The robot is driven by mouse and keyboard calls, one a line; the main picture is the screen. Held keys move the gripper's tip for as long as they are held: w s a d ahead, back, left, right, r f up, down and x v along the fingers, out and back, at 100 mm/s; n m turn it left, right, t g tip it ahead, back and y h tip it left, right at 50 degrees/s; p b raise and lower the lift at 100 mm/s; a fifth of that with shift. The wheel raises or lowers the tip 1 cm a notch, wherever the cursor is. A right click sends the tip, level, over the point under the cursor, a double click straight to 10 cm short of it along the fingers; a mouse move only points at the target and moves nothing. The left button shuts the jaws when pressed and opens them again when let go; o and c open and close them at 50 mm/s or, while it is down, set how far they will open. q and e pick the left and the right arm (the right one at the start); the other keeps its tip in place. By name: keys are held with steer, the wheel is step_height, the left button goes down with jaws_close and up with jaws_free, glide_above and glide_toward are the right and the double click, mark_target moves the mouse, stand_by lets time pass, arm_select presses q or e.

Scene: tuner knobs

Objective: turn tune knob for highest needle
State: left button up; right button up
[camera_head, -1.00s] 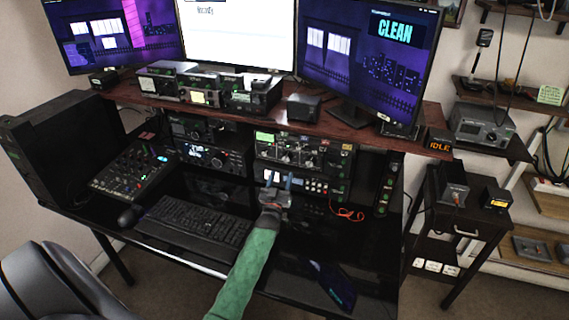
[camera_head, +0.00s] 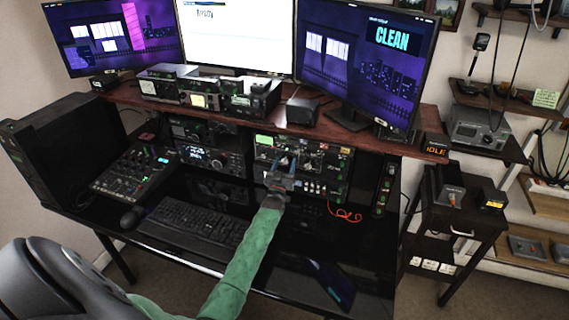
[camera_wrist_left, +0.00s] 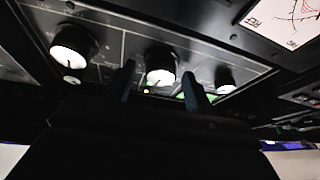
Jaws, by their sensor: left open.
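The tuner unit (camera_head: 330,158) is a dark box with a row of knobs, in the rack under the desk shelf. In the left wrist view three pale-faced black knobs show: a left knob (camera_wrist_left: 73,42), a middle knob (camera_wrist_left: 161,66) and a right knob (camera_wrist_left: 225,80). A white meter face (camera_wrist_left: 284,20) shows at the upper right; its needle reading cannot be told. My left gripper (camera_head: 283,163) is open in front of the tuner. In the wrist view its fingers (camera_wrist_left: 160,84) appear on either side of the middle knob; contact cannot be told. My right gripper is not in view.
A wooden shelf (camera_head: 220,112) overhangs the rack, with small radios and monitors on it. A keyboard (camera_head: 195,222) lies left of my forearm. A red cable (camera_head: 343,214) lies to the right.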

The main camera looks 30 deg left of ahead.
arm_select(q)
steer(key=shift+c, duration=0.2)
steer(key=c, duration=0.9)
steer(key=shift+n, duration=0.3)
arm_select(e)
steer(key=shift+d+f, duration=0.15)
arm_select(q)
steer(key=shift+d+f+n+g+y+b, duration=0.1)
steer(key=shift+n+g+y+b, duration=0.35)
steer(key=shift+n, duration=0.65)
steer(key=shift+n+g+y, duration=0.35)
steer(key=shift+n+y, duration=0.4)
steer(key=shift+n, duration=0.75)
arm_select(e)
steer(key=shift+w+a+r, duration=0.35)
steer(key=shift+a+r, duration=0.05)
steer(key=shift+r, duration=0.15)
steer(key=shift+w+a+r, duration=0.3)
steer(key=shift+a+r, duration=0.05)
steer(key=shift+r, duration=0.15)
arm_select(q)
steer(key=o, duration=0.9)
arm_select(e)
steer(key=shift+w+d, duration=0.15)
arm_select(q)
steer(key=shift+o, duration=0.2)
